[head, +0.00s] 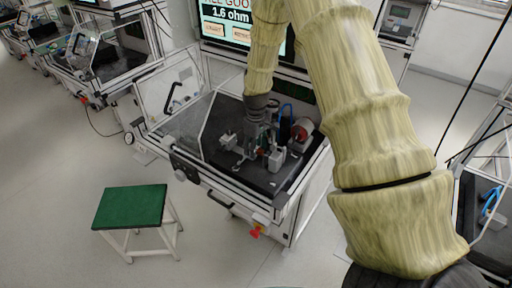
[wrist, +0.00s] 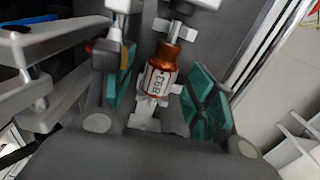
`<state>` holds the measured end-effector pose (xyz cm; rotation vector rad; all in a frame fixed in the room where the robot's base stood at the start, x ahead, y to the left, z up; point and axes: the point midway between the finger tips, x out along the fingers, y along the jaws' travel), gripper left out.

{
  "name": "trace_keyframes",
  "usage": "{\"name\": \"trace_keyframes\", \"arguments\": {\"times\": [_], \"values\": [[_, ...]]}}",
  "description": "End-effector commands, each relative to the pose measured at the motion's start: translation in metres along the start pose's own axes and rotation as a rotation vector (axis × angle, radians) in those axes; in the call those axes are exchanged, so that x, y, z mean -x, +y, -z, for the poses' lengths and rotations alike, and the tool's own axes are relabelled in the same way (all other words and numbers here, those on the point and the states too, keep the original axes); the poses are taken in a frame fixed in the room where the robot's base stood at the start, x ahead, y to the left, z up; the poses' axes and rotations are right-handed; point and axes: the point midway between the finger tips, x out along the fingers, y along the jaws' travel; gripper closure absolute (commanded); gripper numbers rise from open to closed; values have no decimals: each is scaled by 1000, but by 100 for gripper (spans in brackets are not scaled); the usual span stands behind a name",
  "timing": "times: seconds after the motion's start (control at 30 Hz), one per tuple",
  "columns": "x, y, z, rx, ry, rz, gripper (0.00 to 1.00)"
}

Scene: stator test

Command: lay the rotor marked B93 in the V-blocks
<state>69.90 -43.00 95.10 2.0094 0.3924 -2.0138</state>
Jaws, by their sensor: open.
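The rotor marked B93 (wrist: 160,82) lies between my fingers in the wrist view, with copper windings and a white label. Its shaft runs up the picture towards a pale support (wrist: 182,30), and another pale bracket-like piece (wrist: 148,108) is at its lower end. These look like the V-blocks, but I cannot tell exactly how the shaft sits in them. My gripper (wrist: 165,100) is open, its green-padded fingers on either side of the rotor, with a visible gap at the right. In the head view my gripper (head: 257,143) is low over the bench and hides the rotor.
The bench (head: 226,172) has a dark top and a raised clear guard (head: 183,128) at its left. A round reddish part (head: 302,130) and grey fixtures (head: 276,158) crowd my gripper's right. A green-topped stool (head: 130,205) stands on open floor. The screen (head: 225,15) reads 1.6 ohm.

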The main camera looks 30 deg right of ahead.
Motion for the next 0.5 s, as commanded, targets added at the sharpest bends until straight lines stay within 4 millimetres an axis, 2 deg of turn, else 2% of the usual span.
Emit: {"name": "trace_keyframes", "arguments": {"times": [0.5], "values": [[80,1,1,0,2,-1,44]]}}
